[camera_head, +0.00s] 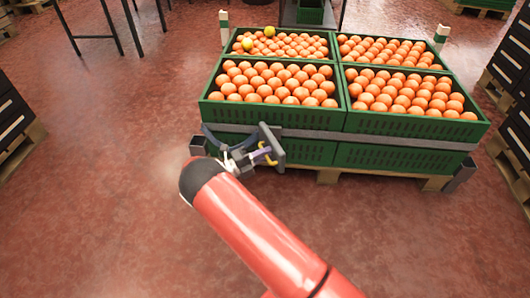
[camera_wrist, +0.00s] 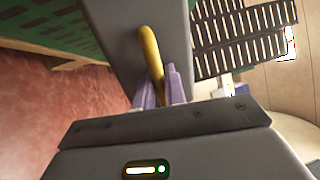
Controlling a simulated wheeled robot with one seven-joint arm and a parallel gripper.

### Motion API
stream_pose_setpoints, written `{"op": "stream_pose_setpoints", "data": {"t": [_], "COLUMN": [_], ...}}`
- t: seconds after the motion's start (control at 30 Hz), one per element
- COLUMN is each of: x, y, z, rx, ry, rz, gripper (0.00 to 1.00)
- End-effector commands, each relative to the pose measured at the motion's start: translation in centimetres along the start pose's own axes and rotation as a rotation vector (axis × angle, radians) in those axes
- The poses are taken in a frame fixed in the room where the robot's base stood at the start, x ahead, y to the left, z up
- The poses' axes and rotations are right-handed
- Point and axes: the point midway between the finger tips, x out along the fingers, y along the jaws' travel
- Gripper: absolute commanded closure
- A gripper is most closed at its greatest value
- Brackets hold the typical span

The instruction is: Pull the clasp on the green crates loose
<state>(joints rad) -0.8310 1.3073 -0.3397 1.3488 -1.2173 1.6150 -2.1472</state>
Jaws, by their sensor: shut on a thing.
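The green crates (camera_head: 240,111) stand in a block, their front faces crossed by a grey strap (camera_head: 380,139). The clasp (camera_head: 272,146) is a dark grey plate near the front left of the crates, with a curved yellow handle (camera_head: 265,154). My gripper (camera_head: 256,158) reaches it from below left. In the wrist view, the fingers (camera_wrist: 160,90) are shut around the yellow handle (camera_wrist: 151,50), with the grey clasp plate (camera_wrist: 118,28) behind it. A dark bent band (camera_head: 213,139) curves beside the clasp at the left corner. Whether the clasp still touches the strap is unclear.
The crates hold oranges, with two yellowish fruits (camera_head: 269,31) at the back left. They rest on a wooden pallet (camera_head: 328,176). Dark crates stand on pallets at both side edges. The red floor (camera_head: 110,220) in front is clear.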

Motion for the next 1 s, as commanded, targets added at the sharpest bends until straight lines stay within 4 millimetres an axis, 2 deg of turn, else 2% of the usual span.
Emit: {"op": "stream_pose_setpoints", "data": {"t": [0.47, 0.5, 0.53, 0.77, 0.87, 1.0], "x": [-0.1, -0.1, -0.1, 0.0, -0.4, -2.4], "y": [0.2, 0.2, 0.2, 0.1, 0.1, 0.1], "z": [-0.1, -0.1, -0.1, -0.1, 0.0, 0.0], "rx": [-0.002, -0.002, -0.002, -0.001, -0.001, 0.000], "ry": [0.005, 0.005, 0.005, 0.005, 0.004, 0.002], "rz": [0.003, 0.003, 0.003, 0.002, 0.002, 0.002], "gripper": [1.00, 0.85, 0.82, 0.82, 0.82, 0.82]}}
